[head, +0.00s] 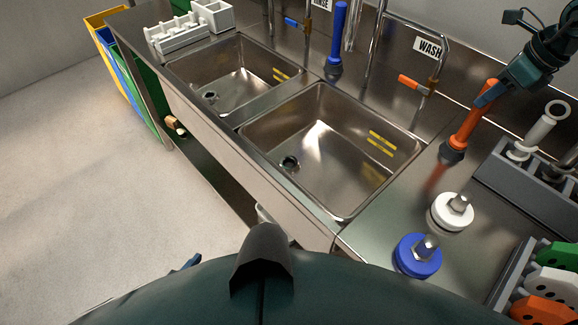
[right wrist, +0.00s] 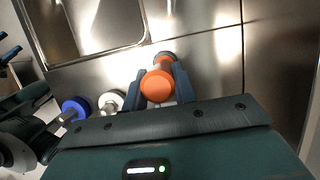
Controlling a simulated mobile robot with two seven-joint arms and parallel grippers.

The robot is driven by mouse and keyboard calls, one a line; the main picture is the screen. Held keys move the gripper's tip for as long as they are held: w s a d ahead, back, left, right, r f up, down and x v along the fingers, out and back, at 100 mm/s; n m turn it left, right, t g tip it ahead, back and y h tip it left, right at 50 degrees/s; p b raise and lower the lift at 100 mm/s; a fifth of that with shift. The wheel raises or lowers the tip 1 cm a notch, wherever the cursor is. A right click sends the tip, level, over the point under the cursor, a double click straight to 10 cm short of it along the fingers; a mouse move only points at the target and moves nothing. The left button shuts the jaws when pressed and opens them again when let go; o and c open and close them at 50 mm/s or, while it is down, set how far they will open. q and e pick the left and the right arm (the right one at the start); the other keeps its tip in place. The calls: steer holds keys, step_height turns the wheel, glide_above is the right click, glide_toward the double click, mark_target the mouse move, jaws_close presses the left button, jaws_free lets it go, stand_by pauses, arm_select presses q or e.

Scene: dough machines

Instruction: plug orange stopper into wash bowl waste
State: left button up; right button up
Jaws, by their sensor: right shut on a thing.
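The orange stopper (head: 467,125) is a long orange handle with a dark plug at its lower end. My right gripper (head: 488,94) is shut on its upper part, and the stopper hangs slightly tilted over the steel deck right of the wash bowl. I cannot tell whether its plug touches the deck. In the right wrist view the orange top (right wrist: 157,86) sits between the fingers. The wash bowl (head: 318,120) is the nearer right sink below the WASH sign. Its round dark waste (head: 289,163) is open at the bowl's left front. Only a bluish tip of my left gripper (head: 191,262) shows.
A blue stopper (head: 337,35) stands behind, between the bowls. The rinse bowl (head: 235,75) is at left. The wash tap (head: 415,84) arches over the back edge. White (head: 452,211) and blue (head: 417,256) round pieces and a grey rack (head: 530,185) occupy the right deck.

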mark_target(495, 81)
steer(key=shift+r+p, duration=0.35)
jaws_close()
steer(key=shift+r+p, duration=1.1)
steer(key=shift+r, duration=0.25)
step_height(495, 81, up, 2)
steer(key=shift+r+p, duration=0.25)
steer(key=shift+p, duration=0.65)
steer(key=shift+r, duration=1.9)
